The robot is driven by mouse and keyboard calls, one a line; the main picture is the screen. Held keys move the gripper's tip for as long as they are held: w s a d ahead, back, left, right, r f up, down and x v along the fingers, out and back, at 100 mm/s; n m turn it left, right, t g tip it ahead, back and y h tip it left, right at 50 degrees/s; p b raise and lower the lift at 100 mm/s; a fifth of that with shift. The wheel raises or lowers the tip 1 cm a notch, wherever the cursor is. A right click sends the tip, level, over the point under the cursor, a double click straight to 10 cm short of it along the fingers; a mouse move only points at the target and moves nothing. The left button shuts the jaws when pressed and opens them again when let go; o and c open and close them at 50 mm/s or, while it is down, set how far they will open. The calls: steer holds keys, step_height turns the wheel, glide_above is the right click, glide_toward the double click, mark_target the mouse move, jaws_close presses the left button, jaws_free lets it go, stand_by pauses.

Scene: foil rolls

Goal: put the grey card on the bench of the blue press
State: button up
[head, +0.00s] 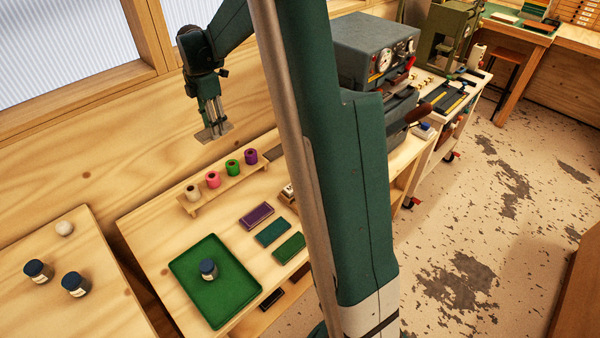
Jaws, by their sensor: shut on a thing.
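My gripper (213,126) is at the upper left, above the back of the wooden bench, near the wall. It is shut on the grey card (204,137), a thin flat piece that looks grey-brown and sits clear of the bench. The blue press (372,48), a blue-grey machine with round gauges and a red-tipped lever, stands right of my arm. The wooden bench (150,222) reaches from the left towards it. My own arm column hides the middle of this bench and part of the press.
A rack (228,188) holds several coloured foil rolls below my gripper. A green tray (196,305) holds a dark-lidded jar (209,269). Purple (257,215) and green blocks (289,246) lie right of it. A green press (447,38) stands on a trolley farther right.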

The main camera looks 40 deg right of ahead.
steer(key=s+d+b, duration=0.1)
steer(key=s+d, duration=0.3)
steer(key=d, duration=1.1)
steer(key=s+d+b, duration=0.1)
steer(key=s+d, duration=0.3)
steer(key=d, duration=1)
step_height(320, 180, down, 19)
steer(key=shift+w+r, duration=0.2)
steer(key=shift+f, duration=0.1)
steer(key=shift+f+b, duration=0.65)
steer(key=shift+f, duration=2.4)
steer(key=shift+f+b, duration=0.35)
steer(key=shift+f, duration=1.5)
steer(key=shift+f, duration=0.15)
